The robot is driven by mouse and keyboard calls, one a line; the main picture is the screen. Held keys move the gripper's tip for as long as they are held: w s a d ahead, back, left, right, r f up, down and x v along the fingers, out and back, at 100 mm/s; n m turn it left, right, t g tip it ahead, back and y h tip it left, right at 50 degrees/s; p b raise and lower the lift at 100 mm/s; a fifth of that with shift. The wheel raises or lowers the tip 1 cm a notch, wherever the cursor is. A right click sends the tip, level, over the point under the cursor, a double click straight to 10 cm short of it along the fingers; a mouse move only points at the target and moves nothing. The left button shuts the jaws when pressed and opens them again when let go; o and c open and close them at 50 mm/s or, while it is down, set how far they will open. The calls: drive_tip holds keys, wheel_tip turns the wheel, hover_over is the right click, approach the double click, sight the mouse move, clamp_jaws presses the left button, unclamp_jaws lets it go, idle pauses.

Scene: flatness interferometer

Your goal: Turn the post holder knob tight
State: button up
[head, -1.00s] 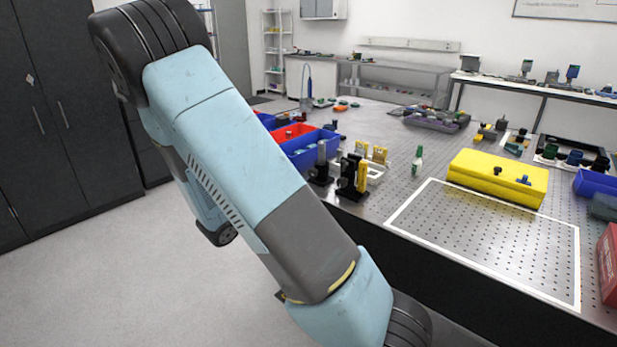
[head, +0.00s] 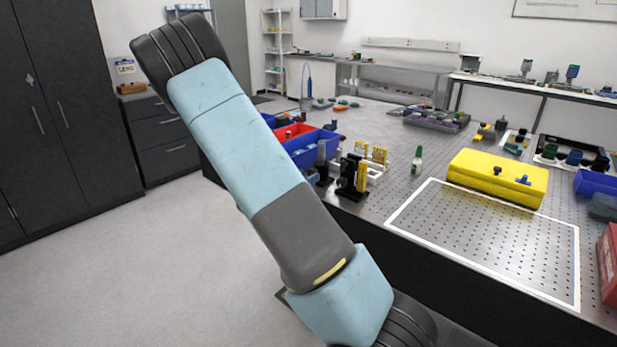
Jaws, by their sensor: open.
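Black post holders stand near the left front edge of the perforated metal table. One black holder (head: 347,178) stands beside an upright yellow part (head: 361,177). Another dark post piece (head: 323,165) stands just left of it, with a grey upper part. The knob is too small to make out, so I cannot tell which way it is turned. My arm crosses the left and middle of the head view. Its visible links pass in front of the floor and the table's front side. My gripper is out of view.
Blue and red bins (head: 310,145) sit behind the posts. A white-outlined area (head: 490,240) of the table is bare. A red box (head: 608,262) is at the right edge.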

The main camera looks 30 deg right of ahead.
drive_tip(key=shift+w+d, duration=0.2)
drive_tip(key=shift+d, duration=0.35)
drive_tip(key=shift+c, duration=0.2)
